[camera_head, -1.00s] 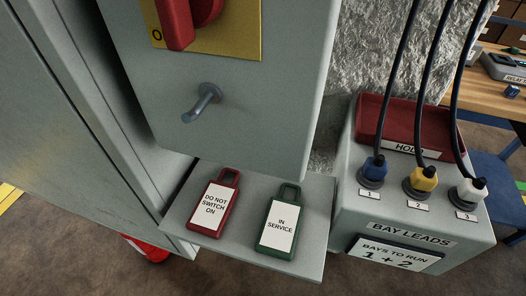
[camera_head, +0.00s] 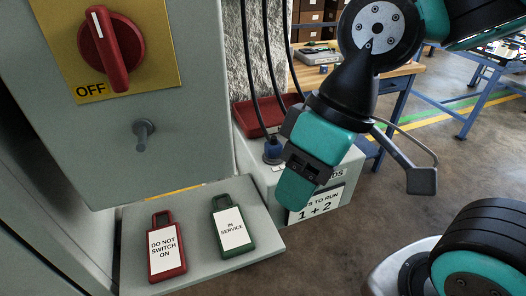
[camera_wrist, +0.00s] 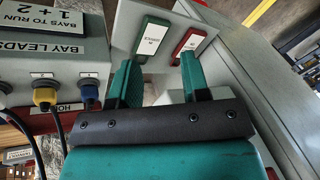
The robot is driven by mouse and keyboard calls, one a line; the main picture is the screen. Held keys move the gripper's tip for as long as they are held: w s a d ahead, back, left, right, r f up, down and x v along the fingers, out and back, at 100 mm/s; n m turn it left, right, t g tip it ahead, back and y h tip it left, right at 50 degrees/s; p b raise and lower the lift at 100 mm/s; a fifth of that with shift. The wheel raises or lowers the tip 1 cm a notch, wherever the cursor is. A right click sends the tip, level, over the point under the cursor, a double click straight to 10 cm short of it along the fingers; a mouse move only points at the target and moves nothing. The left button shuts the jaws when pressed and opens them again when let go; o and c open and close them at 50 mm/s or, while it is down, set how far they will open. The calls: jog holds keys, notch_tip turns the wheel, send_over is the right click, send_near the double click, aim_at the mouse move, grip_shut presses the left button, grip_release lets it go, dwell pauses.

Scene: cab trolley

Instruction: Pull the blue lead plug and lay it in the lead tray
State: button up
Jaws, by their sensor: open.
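The blue lead plug (camera_head: 272,152) stands in socket 1 on the grey bay leads box, its black cable rising from it. It also shows in the wrist view (camera_wrist: 90,92), left of my fingers. The red tray (camera_head: 250,118) lies behind the plugs, partly hidden by the cables and my arm; only its edge shows in the wrist view (camera_wrist: 68,108). My gripper (camera_wrist: 157,65) is open and empty, its two teal fingers apart. In the head view my gripper hangs in front of the box, hiding the other plugs, and is apart from the blue plug.
The yellow plug (camera_wrist: 44,95) and part of a white plug (camera_wrist: 5,87) stand beside the blue one. A red tag (camera_head: 166,247) and green tag (camera_head: 232,232) lie on the shelf (camera_head: 205,262). A grey cabinet with a red switch (camera_head: 112,45) stands left.

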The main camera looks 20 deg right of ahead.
jog(key=o, duration=0.4)
jog(key=shift+w+r, duration=0.15)
jog(key=shift+r, duration=0.05)
jog(key=shift+c, duration=0.2)
jog(key=w+r+m+p, duration=0.2)
jog(key=w+r+p, duration=0.2)
jog(key=w+p, duration=0.3)
jog(key=m+h+p, duration=0.4)
jog(key=m+p, duration=0.1)
jog(key=p, duration=1.4)
send_over(274, 143)
jog(key=f, duration=0.3)
jog(key=shift+s+a+f, duration=0.1)
jog(key=shift+a+f, duration=0.05)
jog(key=shift+a, duration=0.05)
jog(key=shift+d+f, duration=0.25)
jog(key=shift+f, duration=0.35)
jog(key=shift+f, duration=0.15)
notch_tip(274, 143, down, 9)
jog(key=b, duration=0.7)
jog(key=shift+r, duration=0.2)
